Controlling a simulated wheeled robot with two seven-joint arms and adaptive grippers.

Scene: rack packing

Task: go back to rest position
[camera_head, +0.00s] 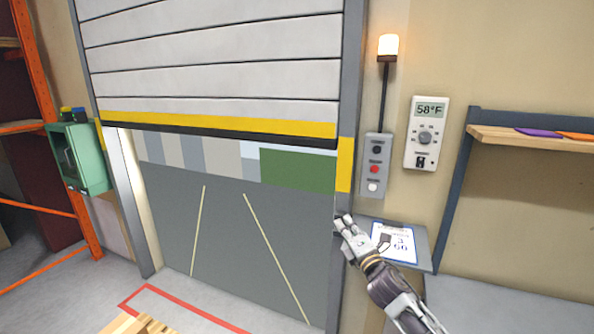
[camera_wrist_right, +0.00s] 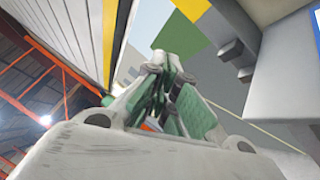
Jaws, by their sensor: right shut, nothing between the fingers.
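My right gripper (camera_head: 345,224) is raised in front of the right door post, just left of a small shelf with a clipboard. Its fingers are together and hold nothing. In the right wrist view the closed fingers (camera_wrist_right: 168,92) with green pads point toward the door opening. My left gripper is in neither view.
A roller door (camera_head: 215,60) is partly raised, with a paved yard beyond. A control box (camera_head: 376,166) with buttons, a lit lamp (camera_head: 388,46) and a thermostat (camera_head: 427,134) are on the wall. The clipboard (camera_head: 396,243) lies below them. A wooden shelf (camera_head: 500,137) is at right, an orange rack (camera_head: 45,90) at left.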

